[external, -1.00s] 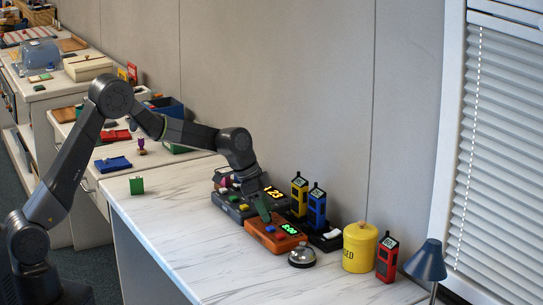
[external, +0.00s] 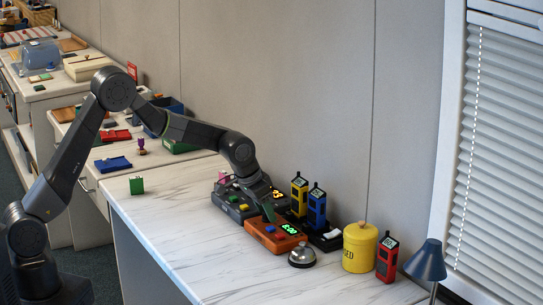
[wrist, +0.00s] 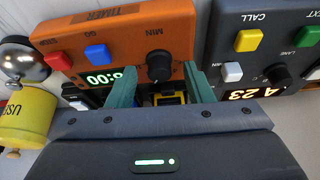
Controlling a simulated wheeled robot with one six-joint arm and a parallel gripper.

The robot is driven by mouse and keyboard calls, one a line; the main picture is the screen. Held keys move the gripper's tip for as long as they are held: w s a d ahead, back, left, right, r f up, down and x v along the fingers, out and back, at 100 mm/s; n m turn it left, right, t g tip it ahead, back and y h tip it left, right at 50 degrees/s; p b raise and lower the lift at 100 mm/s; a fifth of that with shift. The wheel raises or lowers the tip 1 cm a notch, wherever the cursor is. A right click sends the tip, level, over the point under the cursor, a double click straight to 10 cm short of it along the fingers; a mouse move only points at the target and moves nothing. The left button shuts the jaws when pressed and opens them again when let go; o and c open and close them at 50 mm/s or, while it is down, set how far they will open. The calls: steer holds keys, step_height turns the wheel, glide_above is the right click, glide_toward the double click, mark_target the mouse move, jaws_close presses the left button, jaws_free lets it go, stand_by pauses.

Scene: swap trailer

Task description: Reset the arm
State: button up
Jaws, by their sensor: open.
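My gripper (external: 267,211) is above the back of the orange timer (external: 263,239) on the marble-patterned counter. In the wrist view my gripper (wrist: 161,88) has its two green fingers apart, with nothing held between them. The orange timer (wrist: 105,40) shows there upside down, with a red button, a blue button, a black knob (wrist: 160,67) and a green display. The knob appears just beyond and between the fingertips. I cannot tell whether a finger touches the timer.
A dark call box (external: 236,206) stands left of the timer. Yellow and blue handsets (external: 316,208), a bell (external: 302,257), a yellow canister (external: 359,248), a red handset (external: 387,259) and a blue lamp (external: 427,262) stand nearby. The counter's front left is clear, except a green block (external: 137,185).

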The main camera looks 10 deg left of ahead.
steer(key=shift+s+d+n+t+y, duration=0.1)
steer(key=shift+n+t+y, duration=0.2)
steer(key=shift+n, duration=0.75)
steer(key=shift+n+t+y, duration=0.3)
steer(key=shift+n, duration=0.75)
steer(key=shift+d+n+y+p, duration=0.1)
steer(key=shift+n+y+p, duration=0.5)
steer(key=shift+n, duration=1.6)
steer(key=shift+o, duration=0.2)
steer(key=o, duration=1.1)
steer(key=w+a+r+m+p, duration=0.1)
steer(key=a+r+m+p, duration=0.1)
steer(key=a+r+p, duration=0.3)
steer(key=w+a+r+m+h+p, duration=0.1)
steer(key=a+r+p, duration=0.5)
steer(key=r, duration=0.8)
steer(key=w+a+r+m+g+h+p, duration=0.1)
steer(key=w+a+r+m+p, duration=0.2)
steer(key=r+p, duration=0.7)
steer(key=shift+a+r+m, duration=0.2)
steer(key=shift+a+m, duration=0.7)
steer(key=shift+a, duration=0.4)
steer(key=b+x, duration=0.2)
steer(key=x, duration=0.7)
steer(key=shift+w+b, duration=0.2)
steer(key=shift+b, duration=0.1)
